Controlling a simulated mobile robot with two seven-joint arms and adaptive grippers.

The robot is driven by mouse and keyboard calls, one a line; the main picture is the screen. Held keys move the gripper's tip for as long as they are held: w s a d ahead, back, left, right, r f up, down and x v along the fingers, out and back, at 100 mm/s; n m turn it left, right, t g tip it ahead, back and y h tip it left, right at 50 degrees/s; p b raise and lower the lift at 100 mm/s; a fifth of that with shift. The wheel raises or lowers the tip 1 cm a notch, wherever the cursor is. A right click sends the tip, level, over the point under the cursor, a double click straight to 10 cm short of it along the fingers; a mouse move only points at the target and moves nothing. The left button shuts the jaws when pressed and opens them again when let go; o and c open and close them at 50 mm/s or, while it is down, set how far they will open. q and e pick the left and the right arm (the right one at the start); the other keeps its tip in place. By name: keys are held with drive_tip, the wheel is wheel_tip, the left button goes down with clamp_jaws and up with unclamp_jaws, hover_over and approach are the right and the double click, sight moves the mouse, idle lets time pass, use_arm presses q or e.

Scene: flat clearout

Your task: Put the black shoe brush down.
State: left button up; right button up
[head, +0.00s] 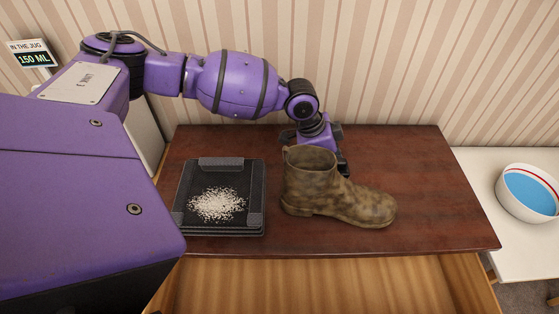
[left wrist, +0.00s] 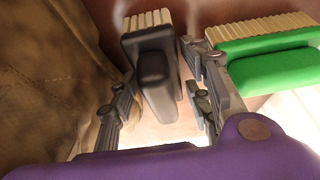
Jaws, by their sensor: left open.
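The black shoe brush (left wrist: 157,80), with pale bristles at its far end, is between the fingers of my left gripper (left wrist: 160,72) in the left wrist view. The fingers are open, one on each side of it. I cannot tell whether the bristles touch the table. In the head view my left gripper (head: 322,138) is low over the table behind the boot, which hides its fingertips and most of what is there. My right gripper is not in view.
A muddy brown boot (head: 335,190) stands close by; it also fills the left of the wrist view (left wrist: 45,90). A green brush (left wrist: 270,68) is just right of the fingers. A black tray (head: 183,225) holds pale grains. The wooden table (head: 425,180) is clear at right.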

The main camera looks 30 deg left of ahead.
use_arm(q)
drive_tip(key=shift+w+r, duration=0.1)
drive_tip(key=c, duration=1.1)
drive_tip(key=shift+r, duration=0.1)
wheel_tip(320, 180, up, 10)
drive_tip(key=shift+f, duration=0.2)
drive_tip(key=shift+r, duration=0.1)
